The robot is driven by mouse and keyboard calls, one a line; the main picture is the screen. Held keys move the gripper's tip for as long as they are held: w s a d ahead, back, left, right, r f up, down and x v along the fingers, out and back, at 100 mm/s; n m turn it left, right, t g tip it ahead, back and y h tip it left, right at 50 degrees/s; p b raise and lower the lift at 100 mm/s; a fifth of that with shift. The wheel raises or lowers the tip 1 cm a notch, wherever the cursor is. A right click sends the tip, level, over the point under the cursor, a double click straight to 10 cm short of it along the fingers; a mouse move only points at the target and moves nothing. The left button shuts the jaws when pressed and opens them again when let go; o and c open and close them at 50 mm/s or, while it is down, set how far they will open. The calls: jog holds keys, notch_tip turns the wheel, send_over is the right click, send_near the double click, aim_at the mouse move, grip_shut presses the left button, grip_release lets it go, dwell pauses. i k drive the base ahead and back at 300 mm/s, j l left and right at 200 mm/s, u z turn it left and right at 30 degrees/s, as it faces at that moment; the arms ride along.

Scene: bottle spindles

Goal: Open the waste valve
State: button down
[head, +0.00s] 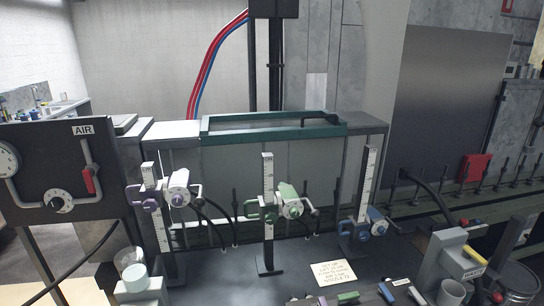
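A small label that seems to read WASTE (474,272) is at the lower right, on the front of a grey block (453,241). A yellow handle-like piece (473,256) sits just above the label on that block. I take this to be the waste valve, but it is too small to tell whether it is open or shut. A black hose runs down to the block from behind. My gripper is not in view.
An AIR panel (60,175) with gauge, knob and red lever stands at left. A note card (333,270), small coloured pieces and a cup (133,270) are in front.

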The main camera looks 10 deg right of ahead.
aim_at(468, 253)
jog(key=z, duration=1.6)
jog(key=i+l+u, duration=0.25)
jog(key=i+l, duration=0.2)
jog(key=i+l+u, duration=0.25)
jog(key=i+l, duration=0.15)
jog(key=l, duration=0.1)
